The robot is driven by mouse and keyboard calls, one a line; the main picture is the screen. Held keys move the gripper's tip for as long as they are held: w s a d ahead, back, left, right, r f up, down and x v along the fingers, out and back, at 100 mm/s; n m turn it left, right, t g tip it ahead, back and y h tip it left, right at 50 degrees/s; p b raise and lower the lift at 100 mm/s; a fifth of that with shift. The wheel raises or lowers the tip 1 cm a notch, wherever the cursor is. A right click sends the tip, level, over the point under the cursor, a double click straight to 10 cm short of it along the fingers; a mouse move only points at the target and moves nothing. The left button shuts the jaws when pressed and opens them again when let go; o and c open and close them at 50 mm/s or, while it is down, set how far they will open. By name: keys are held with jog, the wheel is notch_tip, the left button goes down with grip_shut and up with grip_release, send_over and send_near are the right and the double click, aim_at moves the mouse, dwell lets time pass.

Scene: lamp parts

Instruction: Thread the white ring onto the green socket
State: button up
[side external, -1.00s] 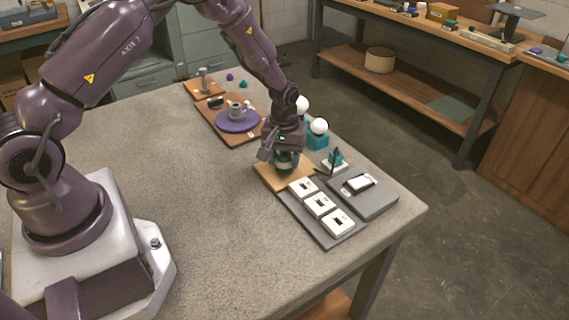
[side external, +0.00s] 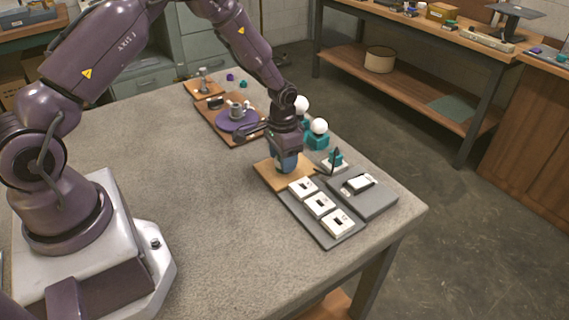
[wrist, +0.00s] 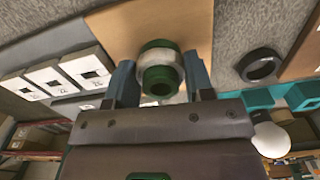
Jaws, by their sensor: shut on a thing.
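The green socket (wrist: 158,78) stands on the tan wooden board (wrist: 120,30); the board also shows in the side view (side external: 264,174). The white ring (wrist: 142,59) sits around the socket, with green showing inside it and past its far edge. I cannot tell how it is seated on the thread. My gripper (wrist: 160,72) has one blue finger on each side of the ring and is shut on it. In the side view my gripper (side external: 286,166) points down at the board, and its fingers hide the ring and socket.
White square pieces (side external: 319,204) lie on a grey tray just in front of the board. A grey block (side external: 375,199), teal holders with white bulbs (side external: 319,127) and a purple disc (side external: 232,125) are close by. A dark ring (wrist: 260,66) lies on the table. The table's left side is clear.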

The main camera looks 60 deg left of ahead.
jog(key=m, duration=0.4)
jog(key=shift+a+f, duration=0.15)
jog(key=m, duration=0.3)
jog(key=shift+a, duration=0.1)
jog(key=m, duration=0.4)
jog(key=shift+w+f+m, duration=0.1)
jog(key=shift+m, duration=0.5)
jog(key=o, duration=1.3)
jog(key=shift+c, duration=0.2)
